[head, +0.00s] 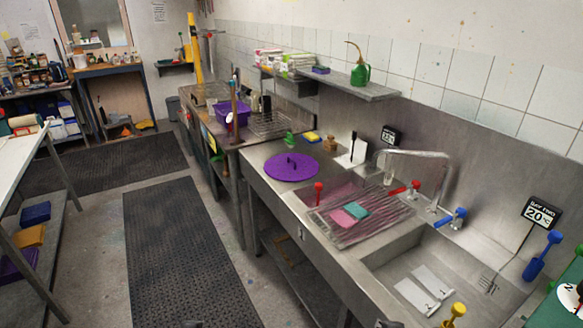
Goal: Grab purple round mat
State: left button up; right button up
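The purple round mat (291,168) lies flat on the steel counter in the head view, left of the sinks. A small dark upright piece shows on its middle. A small dark tip at the bottom edge, left of centre, seems to be my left gripper (191,324). A similar dark tip at the bottom edge, right of centre, seems to be my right gripper (386,323). Both are well below the mat in the picture and apart from it. Almost all of each gripper is cut off, so their fingers cannot be seen.
A red-knobbed piece (318,188) and a wire rack (368,228) with pink and teal pieces are right of the mat. A green item (290,139) and yellow sponge (311,136) stand behind. A purple basin (232,116) is farther left. The matted floor (180,250) is clear.

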aim_at(285, 166)
jog(key=i+j, duration=0.35)
jog(key=i, duration=0.2)
jog(key=i+j, duration=0.75)
jog(key=i, duration=0.3)
jog(key=i+j+z, duration=0.45)
jog(key=i+j, duration=1.1)
jog(key=j, duration=0.15)
jog(key=j+z, duration=0.1)
jog(key=z, duration=2.5)
jog(key=j, duration=0.1)
